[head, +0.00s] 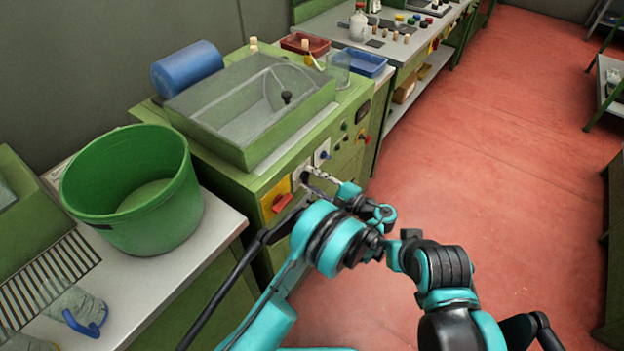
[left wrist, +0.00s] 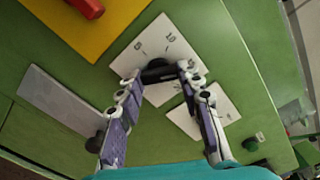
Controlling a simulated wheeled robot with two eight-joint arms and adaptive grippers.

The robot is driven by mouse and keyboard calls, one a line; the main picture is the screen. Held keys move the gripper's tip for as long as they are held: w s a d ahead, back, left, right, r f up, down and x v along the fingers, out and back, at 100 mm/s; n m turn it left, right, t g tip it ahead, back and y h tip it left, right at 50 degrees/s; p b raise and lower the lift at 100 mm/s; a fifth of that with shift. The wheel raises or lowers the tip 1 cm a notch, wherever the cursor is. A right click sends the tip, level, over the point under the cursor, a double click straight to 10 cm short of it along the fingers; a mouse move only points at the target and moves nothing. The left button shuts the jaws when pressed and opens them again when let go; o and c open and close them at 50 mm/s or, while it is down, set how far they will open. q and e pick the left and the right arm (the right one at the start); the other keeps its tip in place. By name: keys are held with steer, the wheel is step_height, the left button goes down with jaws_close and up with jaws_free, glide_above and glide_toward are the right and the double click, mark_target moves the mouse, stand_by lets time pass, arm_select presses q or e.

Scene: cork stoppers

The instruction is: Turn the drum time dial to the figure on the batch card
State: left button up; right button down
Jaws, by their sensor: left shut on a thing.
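The time dial is a dark knob (left wrist: 158,72) on a white plate (left wrist: 172,40) with printed figures, too small to read surely. My left gripper (left wrist: 160,75) is shut on this knob, one finger on each side, in the left wrist view. In the head view the left gripper (head: 316,180) reaches the front panel beside the white dial plate (head: 300,174) and hides most of the knob. The drum machine (head: 258,150) is green with a clear-lidded top. I cannot make out a batch card.
A red switch (head: 281,202) on a yellow plate sits left of the dial. A blue knob (head: 324,155) on a white plate is to its right. A green bucket (head: 132,190) stands on the left bench. The red floor (head: 500,150) at right is clear.

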mark_target(302, 150)
stand_by(0.4)
arm_select(q)
steer(key=o, duration=1.2)
steer(key=shift+w, duration=0.1)
steer(key=shift+c, duration=0.2)
steer(key=shift+r, duration=0.1)
steer(key=o, duration=0.4)
steer(key=r, duration=0.8)
steer(key=shift+w+a+r, duration=0.1)
steer(key=shift+w+a, duration=0.05)
steer(key=shift+w, duration=0.2)
steer(key=shift+s+d+r, duration=0.3)
steer(key=shift+s+r, duration=0.15)
steer(key=shift+r, duration=0.35)
steer(key=c, duration=0.4)
steer(key=shift+w+a, duration=0.1)
steer(key=shift+w, duration=0.1)
steer(key=shift+s, duration=0.15)
